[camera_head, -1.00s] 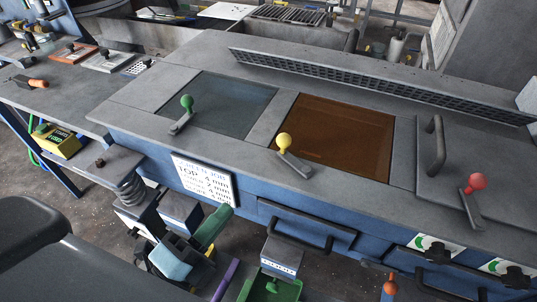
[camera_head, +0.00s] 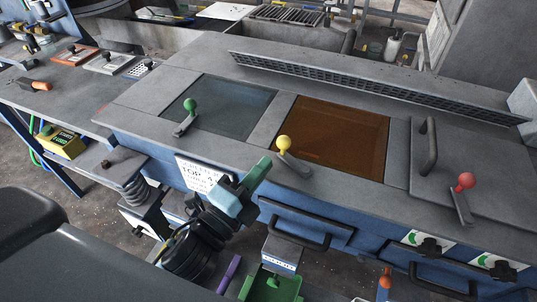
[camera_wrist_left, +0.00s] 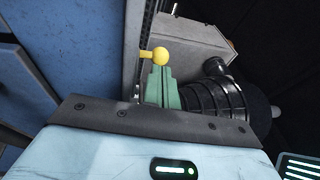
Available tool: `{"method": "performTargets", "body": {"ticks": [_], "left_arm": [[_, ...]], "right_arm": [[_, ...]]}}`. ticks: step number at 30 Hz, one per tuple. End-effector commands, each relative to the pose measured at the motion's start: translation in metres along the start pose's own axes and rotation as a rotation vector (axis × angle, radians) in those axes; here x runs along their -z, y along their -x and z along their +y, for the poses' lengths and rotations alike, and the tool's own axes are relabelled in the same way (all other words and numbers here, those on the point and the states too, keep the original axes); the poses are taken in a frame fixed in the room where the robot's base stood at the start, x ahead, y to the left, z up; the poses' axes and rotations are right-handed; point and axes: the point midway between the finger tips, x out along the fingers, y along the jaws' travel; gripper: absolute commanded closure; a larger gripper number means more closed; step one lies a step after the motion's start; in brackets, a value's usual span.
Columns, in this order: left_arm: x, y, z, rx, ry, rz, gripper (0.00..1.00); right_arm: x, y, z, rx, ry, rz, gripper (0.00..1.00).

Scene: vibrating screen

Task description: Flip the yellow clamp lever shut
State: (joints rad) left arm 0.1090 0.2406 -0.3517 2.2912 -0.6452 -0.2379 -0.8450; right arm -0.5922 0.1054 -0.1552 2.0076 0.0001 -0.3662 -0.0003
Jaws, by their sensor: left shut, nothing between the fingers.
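The yellow clamp lever (camera_head: 290,156) has a round yellow ball on a short grey arm. It sits at the front edge of the machine top, by the near left corner of the orange-brown panel (camera_head: 335,132). My left gripper (camera_head: 262,167) has green fingers and is shut and empty, just left of and below the lever in the head view. In the left wrist view, the yellow ball (camera_wrist_left: 160,54) shows just beyond the tips of the green fingers (camera_wrist_left: 160,84); I cannot tell whether they touch. My right gripper is not in view.
A green-knobbed lever (camera_head: 187,116) stands to the left and a red-knobbed lever (camera_head: 463,196) to the right. A grey handle (camera_head: 429,146) rises from the right cover. Drawer handles (camera_head: 295,232) project from the blue front. A green bin (camera_head: 270,285) stands below.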

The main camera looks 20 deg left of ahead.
Motion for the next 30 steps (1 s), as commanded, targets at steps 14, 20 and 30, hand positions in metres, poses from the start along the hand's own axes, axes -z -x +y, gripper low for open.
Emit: {"method": "performTargets", "body": {"ticks": [14,20,30], "left_arm": [[0.0,-0.031,0.0,-0.001,0.0,0.0,1.0],[0.0,-0.031,0.0,-0.001,0.0,0.0,1.0],[-0.004,-0.039,0.001,0.0,0.001,0.0,1.0]], "right_arm": [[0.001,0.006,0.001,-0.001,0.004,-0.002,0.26],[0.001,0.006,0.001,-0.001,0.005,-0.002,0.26],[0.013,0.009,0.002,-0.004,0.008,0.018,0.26]]}}
